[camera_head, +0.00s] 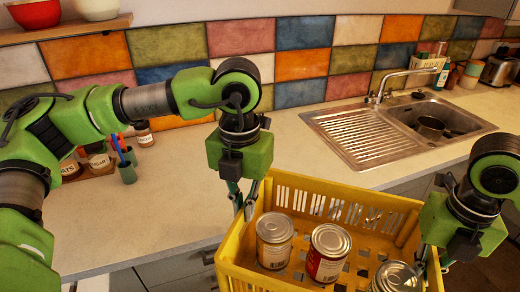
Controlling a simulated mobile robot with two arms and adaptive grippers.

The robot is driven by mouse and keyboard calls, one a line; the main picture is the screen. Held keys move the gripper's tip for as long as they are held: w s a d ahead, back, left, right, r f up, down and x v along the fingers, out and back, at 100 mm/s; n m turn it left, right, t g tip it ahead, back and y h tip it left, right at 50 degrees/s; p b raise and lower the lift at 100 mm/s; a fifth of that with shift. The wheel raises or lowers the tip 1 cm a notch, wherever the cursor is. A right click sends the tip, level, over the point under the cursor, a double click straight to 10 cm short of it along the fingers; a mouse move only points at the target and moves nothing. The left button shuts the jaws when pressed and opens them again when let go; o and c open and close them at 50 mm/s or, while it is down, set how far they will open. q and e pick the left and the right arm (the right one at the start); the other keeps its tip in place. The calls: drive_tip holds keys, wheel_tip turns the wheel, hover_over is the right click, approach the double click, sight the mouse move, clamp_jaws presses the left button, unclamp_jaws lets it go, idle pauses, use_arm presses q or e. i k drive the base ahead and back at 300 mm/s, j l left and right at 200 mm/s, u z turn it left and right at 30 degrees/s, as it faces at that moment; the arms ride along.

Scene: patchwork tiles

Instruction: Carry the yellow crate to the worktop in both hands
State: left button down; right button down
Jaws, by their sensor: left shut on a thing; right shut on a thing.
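The yellow crate (345,192) is in the lower right of the head view, at the worktop's front edge, with its lower part cut off by the frame. Several cans stand in it, among them a pale one (274,243) and one with a red and white label (327,253). My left gripper (243,205) is shut on the crate's left wall. My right gripper (436,262) is shut on its right wall. The worktop (180,205) is pale and runs along the tiled wall. I cannot tell whether the crate touches it.
The worktop is bare left of the crate. Jars (97,158) and a blue-and-green cup of utensils (126,168) stand at the back left. A sink (420,125) with a drainer and a pot in it lies behind the crate. A toaster (499,70) stands far right.

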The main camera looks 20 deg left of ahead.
sight(240, 184)
drive_tip(key=i+u, duration=0.2)
drive_tip(key=i, duration=0.3)
drive_tip(key=i+l+u, duration=0.25)
drive_tip(key=i, duration=0.3)
drive_tip(key=i+u, duration=0.1)
drive_tip(key=u, duration=0.35)
drive_tip(key=i+u, duration=0.15)
drive_tip(key=u, duration=0.3)
